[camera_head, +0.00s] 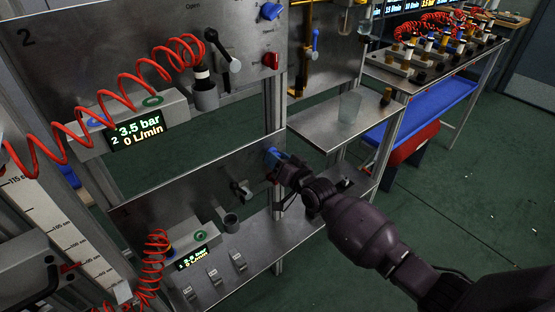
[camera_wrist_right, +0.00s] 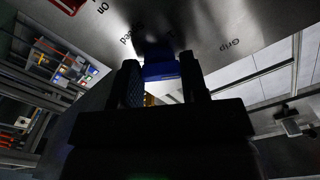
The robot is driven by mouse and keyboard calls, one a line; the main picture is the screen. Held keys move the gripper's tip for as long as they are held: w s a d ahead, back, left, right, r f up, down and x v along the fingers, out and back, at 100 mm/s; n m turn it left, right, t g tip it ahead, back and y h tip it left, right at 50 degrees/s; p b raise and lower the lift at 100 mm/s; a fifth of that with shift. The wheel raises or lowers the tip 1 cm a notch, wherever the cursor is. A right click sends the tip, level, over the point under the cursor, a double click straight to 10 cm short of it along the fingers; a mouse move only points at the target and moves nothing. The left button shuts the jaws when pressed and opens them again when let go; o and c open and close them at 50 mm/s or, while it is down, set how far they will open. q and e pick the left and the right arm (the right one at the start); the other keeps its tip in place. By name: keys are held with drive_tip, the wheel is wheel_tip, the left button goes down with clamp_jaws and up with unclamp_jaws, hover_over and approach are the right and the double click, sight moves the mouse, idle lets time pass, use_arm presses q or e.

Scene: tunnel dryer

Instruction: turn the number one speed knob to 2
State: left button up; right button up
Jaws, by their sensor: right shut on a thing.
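The number one speed knob (camera_head: 272,152) is a blue knob at the upper right of the lower grey panel (camera_head: 180,185). My right gripper (camera_head: 279,161) reaches it from the right and is shut on it. In the right wrist view the blue knob (camera_wrist_right: 162,70) sits between the two dark fingers (camera_wrist_right: 161,80), against the metal panel. The word "Speed" shows upside down beside it. The knob's pointer and scale marks are mostly hidden, so its setting cannot be read. My left gripper is not in view.
The upper panel (camera_head: 70,50), marked 2, has its own blue knob (camera_head: 270,11), a red knob (camera_head: 270,60) and a coiled red hose. A black lever (camera_head: 241,189) stands left of my right gripper. Green floor is open at right.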

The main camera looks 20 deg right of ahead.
drive_tip(key=o, duration=0.9)
drive_tip(key=p+v, duration=0.1)
drive_tip(key=v, duration=0.9)
drive_tip(key=shift+s+d+r, duration=0.1)
drive_tip(key=shift+s+d, duration=0.05)
drive_tip(key=shift+s, duration=0.25)
drive_tip(key=s+d+f+n+g+h, duration=0.1)
drive_tip(key=s+f, duration=0.3)
drive_tip(key=s, duration=0.5)
drive_tip(key=s+d+f+n+g+h, duration=0.1)
drive_tip(key=s+f+g+h, duration=0.2)
drive_tip(key=s, duration=0.6)
drive_tip(key=s+d+f+n+g+h, duration=0.1)
drive_tip(key=s+d+f+g+h, duration=0.1)
drive_tip(key=s+f, duration=0.4)
drive_tip(key=shift+s+f, duration=0.15)
drive_tip(key=shift+s, duration=0.75)
drive_tip(key=shift+s+f, duration=0.1)
drive_tip(key=shift+s, duration=0.75)
